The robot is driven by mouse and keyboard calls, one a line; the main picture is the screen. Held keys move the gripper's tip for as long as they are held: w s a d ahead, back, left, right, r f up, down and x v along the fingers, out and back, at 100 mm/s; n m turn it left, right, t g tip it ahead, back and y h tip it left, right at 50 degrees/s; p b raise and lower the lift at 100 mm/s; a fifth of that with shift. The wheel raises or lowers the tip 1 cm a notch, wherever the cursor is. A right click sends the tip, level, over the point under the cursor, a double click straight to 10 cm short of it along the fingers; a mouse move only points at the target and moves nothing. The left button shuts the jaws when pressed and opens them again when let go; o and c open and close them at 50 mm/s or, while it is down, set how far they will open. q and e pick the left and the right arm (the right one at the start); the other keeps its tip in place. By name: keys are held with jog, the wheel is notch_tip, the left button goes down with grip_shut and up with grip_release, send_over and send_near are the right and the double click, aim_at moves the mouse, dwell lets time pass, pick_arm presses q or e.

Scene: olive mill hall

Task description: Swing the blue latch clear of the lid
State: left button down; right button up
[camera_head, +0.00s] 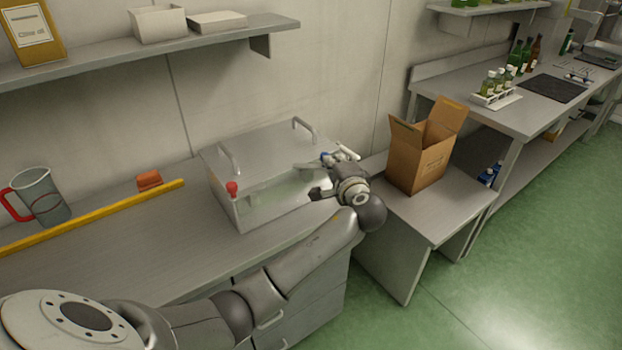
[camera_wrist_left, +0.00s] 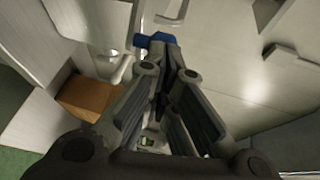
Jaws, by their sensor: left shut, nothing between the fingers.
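The blue latch (camera_head: 326,156) is at the right end of the metal box, beside its lid (camera_head: 265,148). In the left wrist view the blue latch (camera_wrist_left: 153,40) shows right at the fingertips; whether they touch it I cannot tell. The lid has two bar handles, and a red-knobbed latch (camera_head: 232,188) stands at its front left corner. My left gripper (camera_head: 329,168) is at the right end of the box; in the left wrist view its fingers (camera_wrist_left: 165,50) are shut with nothing held. Part of the latch is hidden behind the gripper. My right gripper is out of view.
An open cardboard box (camera_head: 420,162) stands on a lower table to the right. A clear jug (camera_head: 45,198) with a red handle, an orange block (camera_head: 149,180) and a yellow bar (camera_head: 95,217) lie left of the metal box. A shelf (camera_head: 120,60) hangs above.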

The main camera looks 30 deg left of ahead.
pick_arm(q)
jog(key=w+n+g+y+b, duration=0.1)
jog(key=w+a+n+g+y+b, duration=0.1)
jog(key=w+n+g+b, duration=0.1)
jog(key=w+a+n+g+y+b, duration=0.1)
jog(key=g+b, duration=0.1)
jog(key=shift+w, duration=0.15)
dwell(0.3)
jog(key=shift+w+r, duration=0.1)
jog(key=shift+r, duration=0.15)
dwell(0.4)
